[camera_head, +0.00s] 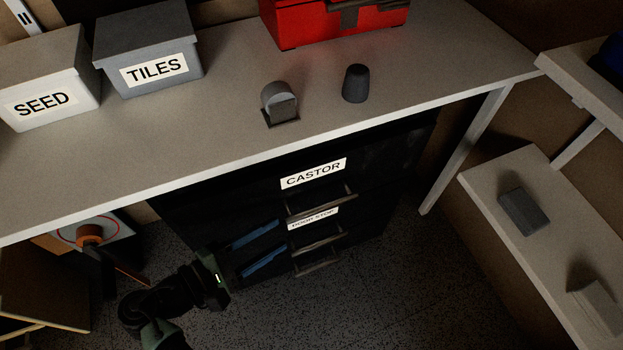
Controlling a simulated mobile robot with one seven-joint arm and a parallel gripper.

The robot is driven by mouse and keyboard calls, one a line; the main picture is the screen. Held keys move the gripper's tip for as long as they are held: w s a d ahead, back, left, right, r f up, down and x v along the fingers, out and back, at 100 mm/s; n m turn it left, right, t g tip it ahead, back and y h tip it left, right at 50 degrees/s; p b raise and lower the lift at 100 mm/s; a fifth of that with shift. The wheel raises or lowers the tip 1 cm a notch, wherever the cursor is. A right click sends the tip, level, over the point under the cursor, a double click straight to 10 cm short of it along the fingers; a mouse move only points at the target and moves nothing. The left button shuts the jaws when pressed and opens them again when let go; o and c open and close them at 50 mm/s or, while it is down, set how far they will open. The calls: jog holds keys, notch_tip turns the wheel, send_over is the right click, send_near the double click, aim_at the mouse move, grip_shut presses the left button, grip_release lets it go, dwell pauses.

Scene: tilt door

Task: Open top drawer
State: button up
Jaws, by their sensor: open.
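A black drawer cabinet (392,165) stands under the grey bench. Its top drawer carries a white "CASTOR" label (313,173), with a bar handle (322,205) below it. The top drawer looks shut. Below are a "DOOR STOP" label (313,218), a second handle (322,241) and a third handle (316,265). My gripper (283,237) has two blue fingers spread apart, with nothing seen between them. It is left of the handles in the picture and lower than the top one. It appears apart from them, though the depth gap is hard to judge.
The bench top (200,135) overhangs the cabinet. On it are a "SEED" box (50,60), a "TILES" box (150,35), a red case (320,22) and two small dark objects. A bench leg (465,150) and a shelf (480,185) stand right. Speckled floor (420,290) is open in front.

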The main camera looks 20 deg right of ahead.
aim_at(318, 210)
jog(key=b+x, duration=0.3)
jog(key=x, duration=0.8)
jog(key=shift+d+f+b, duration=0.1)
jog(key=shift+d+b, duration=0.25)
jog(key=shift+b, duration=0.05)
jog(key=shift+w+d, duration=0.2)
jog(key=shift+d, duration=0.4)
grip_shut()
dwell(0.3)
